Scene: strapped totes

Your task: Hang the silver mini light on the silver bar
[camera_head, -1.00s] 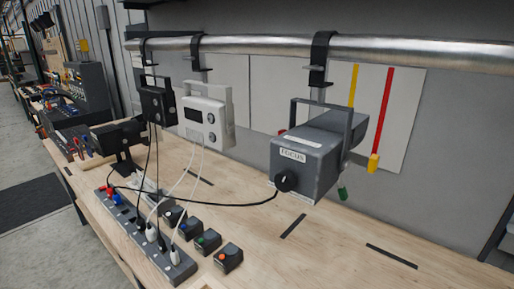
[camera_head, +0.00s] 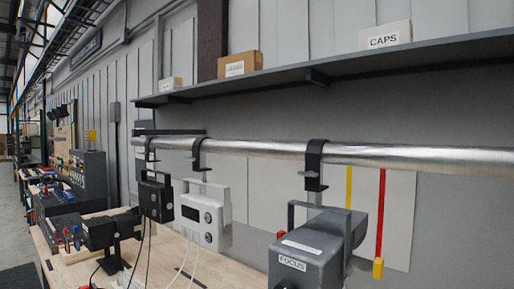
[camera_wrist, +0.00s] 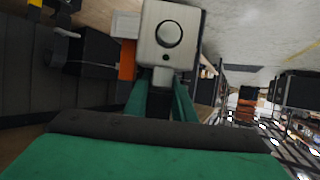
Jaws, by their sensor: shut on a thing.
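The silver bar (camera_head: 430,158) runs across the head view, along the wall above the bench. Black clamp hooks (camera_head: 315,165) sit on it. A black unit (camera_head: 157,197), a white unit (camera_head: 205,215) and a grey box labelled FOCUS (camera_head: 310,255) hang beneath these hooks. In the wrist view, my gripper (camera_wrist: 160,103) has green fingers shut on a squarish silver thing with a round face, which looks like the silver mini light (camera_wrist: 185,50). Its far side is hidden. My gripper and this light do not show in the head view.
A dark shelf (camera_head: 300,77) above the bar carries small boxes, one labelled CAPS (camera_head: 385,36). A black lamp (camera_head: 110,232) stands on the wooden bench (camera_head: 75,270). The bar is bare right of the rightmost hook and between the middle and right hooks.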

